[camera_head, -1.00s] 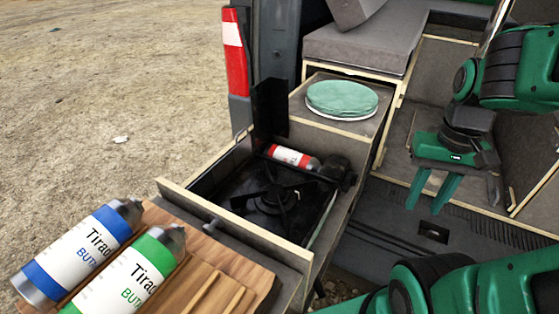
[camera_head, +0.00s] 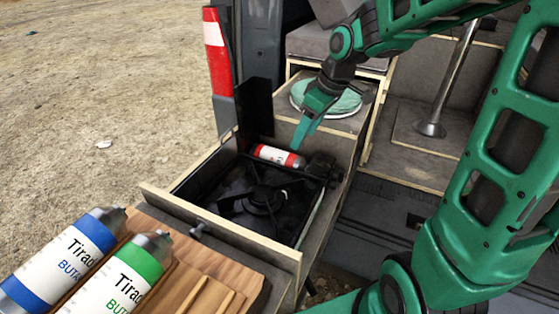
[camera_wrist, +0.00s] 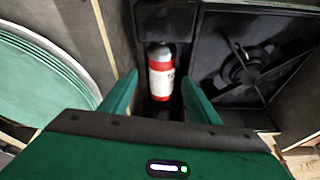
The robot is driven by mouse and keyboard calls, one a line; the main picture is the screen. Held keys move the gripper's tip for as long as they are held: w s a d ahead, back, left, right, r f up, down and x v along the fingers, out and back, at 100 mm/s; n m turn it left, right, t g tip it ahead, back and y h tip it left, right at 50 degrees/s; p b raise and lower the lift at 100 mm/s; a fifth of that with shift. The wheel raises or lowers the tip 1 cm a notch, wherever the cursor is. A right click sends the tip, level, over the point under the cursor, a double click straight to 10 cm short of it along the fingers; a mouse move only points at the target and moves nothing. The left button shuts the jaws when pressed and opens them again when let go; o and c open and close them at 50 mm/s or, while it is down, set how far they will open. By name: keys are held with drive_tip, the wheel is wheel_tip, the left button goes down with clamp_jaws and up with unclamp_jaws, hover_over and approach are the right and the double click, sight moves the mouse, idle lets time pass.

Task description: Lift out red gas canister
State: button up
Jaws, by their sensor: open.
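The red gas canister (camera_head: 279,156), with a white label band, lies on its side at the back of the pull-out drawer (camera_head: 222,231), behind the black stove (camera_head: 262,199). In the wrist view the canister (camera_wrist: 161,76) shows between the two green fingers, farther off than the fingertips. My gripper (camera_head: 298,146) is open and empty, pointing down just above the canister's right part. In the wrist view, my gripper's fingers (camera_wrist: 158,92) stand apart on either side of it. I cannot see any contact.
Blue (camera_head: 68,258) and green (camera_head: 130,276) canisters lie on a wooden board (camera_head: 190,262) at the drawer's front. Green plates (camera_head: 335,99) sit on the cabinet behind my gripper. A black upright panel (camera_head: 254,110) stands at the drawer's back left.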

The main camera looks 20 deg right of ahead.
sight(281, 153)
drive_tip(key=shift+n+y, duration=0.4)
drive_tip(key=shift+n, duration=0.5)
drive_tip(key=w+a, duration=0.3)
drive_tip(key=shift+a+f, duration=0.2)
drive_tip(key=shift+f, duration=0.2)
drive_tip(key=x, duration=0.3)
drive_tip(key=shift+f, duration=0.3)
drive_tip(key=shift+d+x, duration=0.15)
drive_tip(key=shift+x, duration=1.5)
drive_tip(key=shift+d+x, duration=0.2)
drive_tip(key=shift+x, duration=1.4)
drive_tip(key=shift+s+f, duration=0.1)
drive_tip(key=shift+f, duration=0.05)
drive_tip(key=c, duration=1)
